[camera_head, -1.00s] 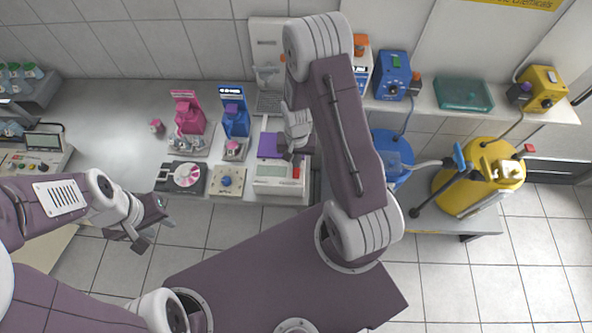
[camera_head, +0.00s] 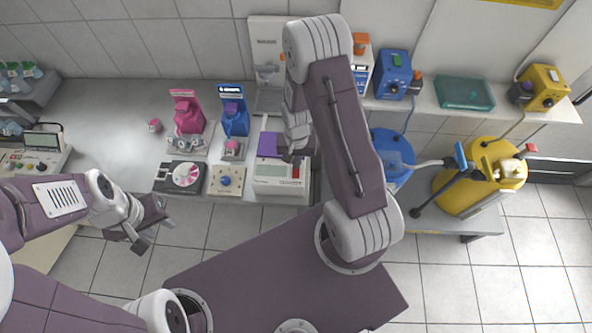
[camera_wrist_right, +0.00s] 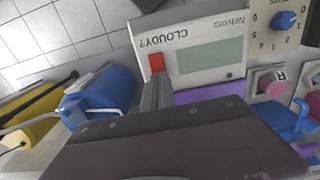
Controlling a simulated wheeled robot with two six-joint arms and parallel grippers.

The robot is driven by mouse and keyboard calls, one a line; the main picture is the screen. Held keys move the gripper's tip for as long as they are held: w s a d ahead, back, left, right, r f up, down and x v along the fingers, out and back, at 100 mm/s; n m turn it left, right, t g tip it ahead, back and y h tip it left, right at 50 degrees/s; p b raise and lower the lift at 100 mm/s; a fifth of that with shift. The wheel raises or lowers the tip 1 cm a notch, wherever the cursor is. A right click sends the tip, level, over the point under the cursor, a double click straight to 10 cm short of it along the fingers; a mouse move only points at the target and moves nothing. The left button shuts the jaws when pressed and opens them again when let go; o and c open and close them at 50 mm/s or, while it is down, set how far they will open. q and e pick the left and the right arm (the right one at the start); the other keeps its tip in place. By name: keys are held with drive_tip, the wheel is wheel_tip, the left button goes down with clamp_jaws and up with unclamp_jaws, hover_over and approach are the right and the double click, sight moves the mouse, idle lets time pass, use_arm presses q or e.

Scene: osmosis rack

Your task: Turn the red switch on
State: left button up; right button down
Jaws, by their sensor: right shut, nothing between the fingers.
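The red switch (camera_head: 296,172) sits on the top right part of a white device (camera_head: 272,188) with a grey-green display on the counter. In the right wrist view the red switch (camera_wrist_right: 156,63) is at the edge of the device's white face (camera_wrist_right: 185,45), beside the word "CLOUDY?". My right gripper (camera_head: 293,156) is shut and empty, just behind the switch in the head view. In the wrist view its finger (camera_wrist_right: 155,92) comes up close below the switch; I cannot tell whether they touch. My left gripper (camera_head: 155,235) is open and empty in front of the counter.
A purple block (camera_head: 268,145) stands behind the device. A beige dial box (camera_head: 226,181) with a blue knob is on its left. Pink (camera_head: 188,117) and blue (camera_head: 235,119) units stand behind. A blue tank (camera_head: 391,150) and a yellow tank (camera_head: 490,175) are to the right.

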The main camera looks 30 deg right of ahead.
drive_tip(key=shift+f, duration=0.35)
drive_tip(key=shift+r, duration=0.1)
wheel_tip(320, 180, up, 7)
drive_tip(key=p, duration=0.5)
drive_tip(key=shift+p, duration=0.4)
